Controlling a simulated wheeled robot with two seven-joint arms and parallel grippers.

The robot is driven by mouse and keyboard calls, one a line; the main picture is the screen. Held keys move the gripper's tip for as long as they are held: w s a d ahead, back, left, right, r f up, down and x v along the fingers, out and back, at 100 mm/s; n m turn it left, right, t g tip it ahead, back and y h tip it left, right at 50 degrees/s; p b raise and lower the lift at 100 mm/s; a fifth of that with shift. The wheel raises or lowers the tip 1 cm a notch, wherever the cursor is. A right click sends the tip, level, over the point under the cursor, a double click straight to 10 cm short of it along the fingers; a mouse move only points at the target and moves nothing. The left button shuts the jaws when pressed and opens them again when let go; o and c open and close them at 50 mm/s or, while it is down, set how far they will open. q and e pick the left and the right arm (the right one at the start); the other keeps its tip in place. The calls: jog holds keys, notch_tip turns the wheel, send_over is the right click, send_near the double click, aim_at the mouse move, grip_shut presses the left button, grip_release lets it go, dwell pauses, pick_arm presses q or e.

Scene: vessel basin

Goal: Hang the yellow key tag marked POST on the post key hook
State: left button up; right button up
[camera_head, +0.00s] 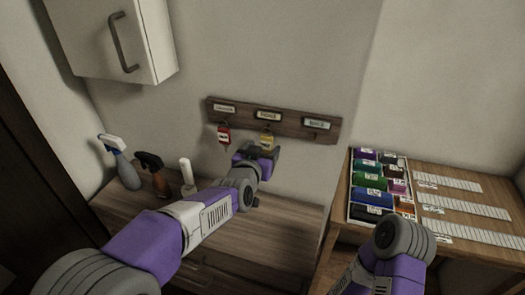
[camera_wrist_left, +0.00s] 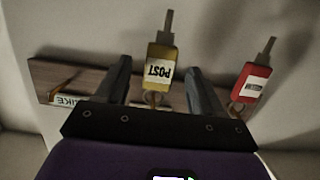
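The yellow key tag marked POST (camera_wrist_left: 160,68) has a grey key and hangs at the middle hook of the wooden key rack; the head view also shows it (camera_head: 266,141). My left gripper (camera_head: 261,154) is at the tag. In the left wrist view its fingers (camera_wrist_left: 160,82) stand apart on both sides of the tag, with gaps on each side. The wooden key rack (camera_head: 290,126) has three labelled hooks. A red key tag (camera_head: 224,134) hangs at the left hook. The right hook (camera_head: 316,137) carries no tag. The middle label is too small to read surely.
Spray bottles (camera_head: 124,170) and a white bottle (camera_head: 187,172) stand on the wooden counter (camera_head: 285,225) below the rack. A white cabinet (camera_head: 110,40) hangs at upper left. A tray of coloured items (camera_head: 350,200) sits on the right table, near my right arm.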

pick_arm(q)
jog(key=p+v, duration=0.2)
jog(key=v, duration=0.5)
jog(key=shift+s, duration=0.3)
